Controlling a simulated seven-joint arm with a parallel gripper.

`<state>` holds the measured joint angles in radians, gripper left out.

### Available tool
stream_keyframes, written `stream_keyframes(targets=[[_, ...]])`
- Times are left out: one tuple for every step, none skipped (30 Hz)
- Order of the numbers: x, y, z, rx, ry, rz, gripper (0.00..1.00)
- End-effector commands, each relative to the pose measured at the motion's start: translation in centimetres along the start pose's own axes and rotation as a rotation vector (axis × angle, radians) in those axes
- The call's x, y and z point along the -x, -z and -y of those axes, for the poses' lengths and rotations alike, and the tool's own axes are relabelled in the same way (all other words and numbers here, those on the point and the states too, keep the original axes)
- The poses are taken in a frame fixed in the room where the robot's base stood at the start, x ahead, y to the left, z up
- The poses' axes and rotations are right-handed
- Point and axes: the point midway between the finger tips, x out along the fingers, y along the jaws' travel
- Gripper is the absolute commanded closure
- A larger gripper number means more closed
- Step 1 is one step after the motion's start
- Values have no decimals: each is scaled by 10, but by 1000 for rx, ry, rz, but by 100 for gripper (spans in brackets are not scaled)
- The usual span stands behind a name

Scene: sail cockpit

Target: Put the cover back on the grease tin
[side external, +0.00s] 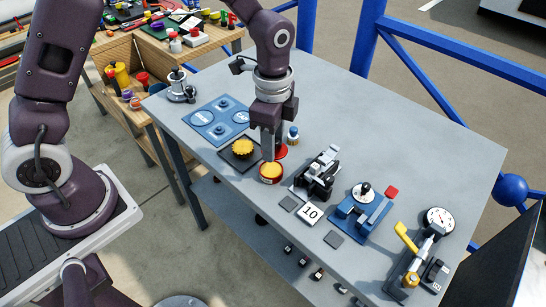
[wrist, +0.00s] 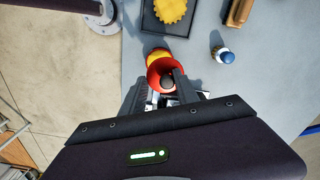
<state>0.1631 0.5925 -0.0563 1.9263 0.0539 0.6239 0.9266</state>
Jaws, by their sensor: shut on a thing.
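The grease tin (side external: 271,178) is a small red round tin on the grey table, with its yellow contents showing at the top. In the wrist view, the yellow (wrist: 156,54) shows just past the red cover. My gripper (side external: 268,157) points down at the tin, its fingers shut on the red cover (side external: 282,152). In the wrist view the cover (wrist: 156,77) is a red disc with a dark knob between the fingers. It overlaps part of the tin. The fingers hide part of the cover in the side view, and I cannot tell the gap between cover and tin.
A yellow gear on a black tray (side external: 229,160) lies left of the tin. A blue-capped bottle (side external: 293,134) stands close behind my gripper. A black clamp device (side external: 318,175) stands to the right. A blue plate (side external: 217,118) lies at left. The table's front edge is near.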

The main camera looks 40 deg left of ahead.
Motion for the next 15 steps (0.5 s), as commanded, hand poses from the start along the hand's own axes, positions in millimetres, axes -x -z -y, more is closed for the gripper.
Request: stream_keyframes(targets=[[12, 1, 2, 1, 6, -4, 100], [19, 0, 1, 1, 4, -3, 100], [26, 0, 1, 1, 4, -2, 100], [29, 0, 0, 0, 6, -1, 100], [29, -1, -2, -2, 12, 1, 100], [26, -2, -5, -5, 28, 2, 100], [22, -3, -7, -7, 40, 3, 100], [19, -4, -9, -8, 52, 3, 100], [16, -5, -10, -11, 65, 1, 100], [14, -5, -11, -11, 71, 1, 100], [12, -5, -11, -10, 76, -1, 100], [10, -6, -11, -10, 77, -1, 100], [8, -5, -10, -9, 77, -1, 100], [5, -5, -10, -9, 76, -1, 100], [1, -6, -11, -10, 74, 0, 100]])
